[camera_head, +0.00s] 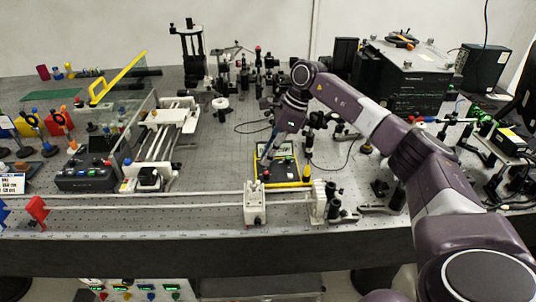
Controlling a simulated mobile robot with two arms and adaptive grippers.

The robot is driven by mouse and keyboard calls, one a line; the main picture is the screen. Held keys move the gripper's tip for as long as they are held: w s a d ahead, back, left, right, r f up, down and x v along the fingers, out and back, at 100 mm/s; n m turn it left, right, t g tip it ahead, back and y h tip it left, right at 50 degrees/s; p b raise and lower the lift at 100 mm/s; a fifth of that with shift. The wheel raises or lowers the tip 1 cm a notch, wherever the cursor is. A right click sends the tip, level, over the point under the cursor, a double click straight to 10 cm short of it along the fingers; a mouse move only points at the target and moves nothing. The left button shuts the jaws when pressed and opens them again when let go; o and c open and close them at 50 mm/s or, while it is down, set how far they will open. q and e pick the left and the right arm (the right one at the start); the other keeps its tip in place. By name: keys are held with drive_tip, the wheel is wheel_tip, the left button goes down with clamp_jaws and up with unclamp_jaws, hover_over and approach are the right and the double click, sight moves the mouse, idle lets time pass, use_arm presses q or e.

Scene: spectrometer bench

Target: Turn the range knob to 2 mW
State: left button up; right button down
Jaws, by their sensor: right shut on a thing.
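A dark meter-like box with yellow edges (290,172) sits on the optical bench near the middle of the view. My right gripper (265,157) comes down from above onto the left part of this box. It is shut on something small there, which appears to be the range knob. The gripper covers the knob, so its pointer and the scale markings cannot be read. A small red part shows at the front left of the box. My left gripper is not in view.
A white block-shaped unit (255,203) stands just in front of the box, beside a long white rail (130,200). Optical posts and mounts stand behind. A large black unit (410,75) is at the back right. Bare bench (215,160) lies to the left of the box.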

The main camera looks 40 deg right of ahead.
idle(0.5)
drive_tip(key=c, duration=1.9)
unclamp_jaws()
drive_tip(key=v, duration=1.2)
